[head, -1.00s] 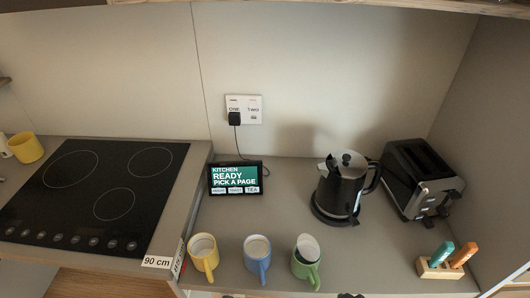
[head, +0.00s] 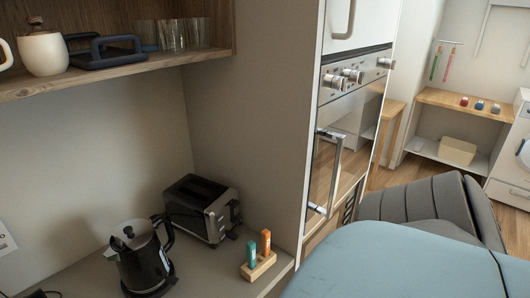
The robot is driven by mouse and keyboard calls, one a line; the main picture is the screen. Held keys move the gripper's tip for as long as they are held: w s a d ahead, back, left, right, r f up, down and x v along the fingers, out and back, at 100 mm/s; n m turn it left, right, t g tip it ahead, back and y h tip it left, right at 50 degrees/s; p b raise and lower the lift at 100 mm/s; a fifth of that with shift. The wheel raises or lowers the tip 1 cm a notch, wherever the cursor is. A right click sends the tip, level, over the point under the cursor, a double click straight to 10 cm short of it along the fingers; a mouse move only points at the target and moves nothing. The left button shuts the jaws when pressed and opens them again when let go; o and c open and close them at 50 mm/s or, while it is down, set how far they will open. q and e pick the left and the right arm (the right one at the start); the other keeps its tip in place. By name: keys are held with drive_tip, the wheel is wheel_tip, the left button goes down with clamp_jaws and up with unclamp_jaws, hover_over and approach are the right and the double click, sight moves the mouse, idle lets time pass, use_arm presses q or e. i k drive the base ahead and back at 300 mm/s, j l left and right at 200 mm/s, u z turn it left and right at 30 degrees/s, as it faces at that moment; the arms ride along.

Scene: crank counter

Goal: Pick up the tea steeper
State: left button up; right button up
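I cannot pick out a tea steeper for sure. A small wooden block (head: 259,267) stands on the counter right of the toaster. It holds a teal upright piece (head: 251,254) and an orange upright piece (head: 266,242), both with pale markings. I cannot tell whether either is a steeper. A white pot (head: 43,52) and dark handled items (head: 105,50) stand on the upper shelf. Neither gripper shows in this view.
A black kettle (head: 142,262) and black-and-silver toaster (head: 203,208) stand on the counter. Clear glasses (head: 172,35) stand on the wooden shelf. A tall oven (head: 324,165) borders the counter. Far right are a wooden-topped shelf (head: 462,101), a beige bin (head: 457,151) and a white appliance (head: 514,160).

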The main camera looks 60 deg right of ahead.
sight(266, 234)
drive_tip(key=k+l+z, duration=0.1)
drive_tip(key=k+z, duration=0.3)
drive_tip(key=k, duration=0.2)
drive_tip(key=i+j+z, duration=0.1)
drive_tip(key=z, duration=1.45)
drive_tip(key=i+j, duration=0.2)
drive_tip(key=j, duration=0.15)
drive_tip(key=i+j, duration=0.15)
drive_tip(key=j, duration=0.2)
drive_tip(key=k, duration=0.1)
drive_tip(key=u, duration=0.8)
drive_tip(key=i+l+u, duration=0.1)
drive_tip(key=u, duration=0.3)
drive_tip(key=k+j+z, duration=0.1)
drive_tip(key=z, duration=0.2)
drive_tip(key=k+j+z, duration=0.1)
drive_tip(key=z, duration=0.2)
drive_tip(key=i+z, duration=0.1)
drive_tip(key=z, duration=0.2)
drive_tip(key=i+l+z, duration=0.1)
drive_tip(key=z, duration=0.2)
